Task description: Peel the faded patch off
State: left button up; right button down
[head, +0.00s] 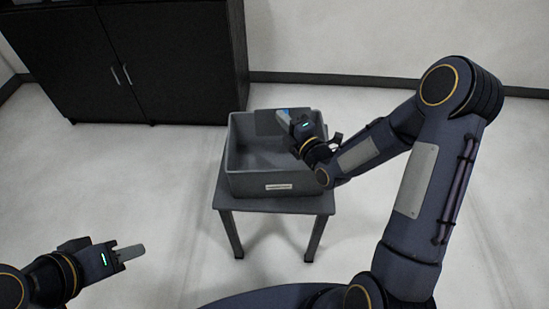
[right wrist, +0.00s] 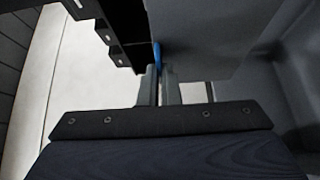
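A flat grey sheet (head: 268,121) with a small blue part (head: 284,112) shows at the back of the grey bin; I take it to be the patch. My right gripper (head: 283,118) is over the bin, at this blue part. In the right wrist view the fingers (right wrist: 162,72) are close together, with the blue part (right wrist: 157,54) between their tips at the left edge of the grey sheet (right wrist: 205,40). The fingers look shut on it. My left gripper (head: 138,251) is low at the left, away from everything; whether its fingers are parted is unclear.
The grey bin (head: 245,185) with a white label stands on a small dark table (head: 228,203). A black cabinet (head: 170,60) stands against the wall behind, to the left. The pale floor (head: 150,180) around the table is clear.

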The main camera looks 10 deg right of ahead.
jog(key=c, duration=1.6)
grip_release()
jog(key=shift+o, duration=0.2)
jog(key=b+v, duration=0.1)
jog(key=v, duration=0.6)
jog(key=shift+s+d, duration=0.15)
jog(key=shift+s, duration=0.25)
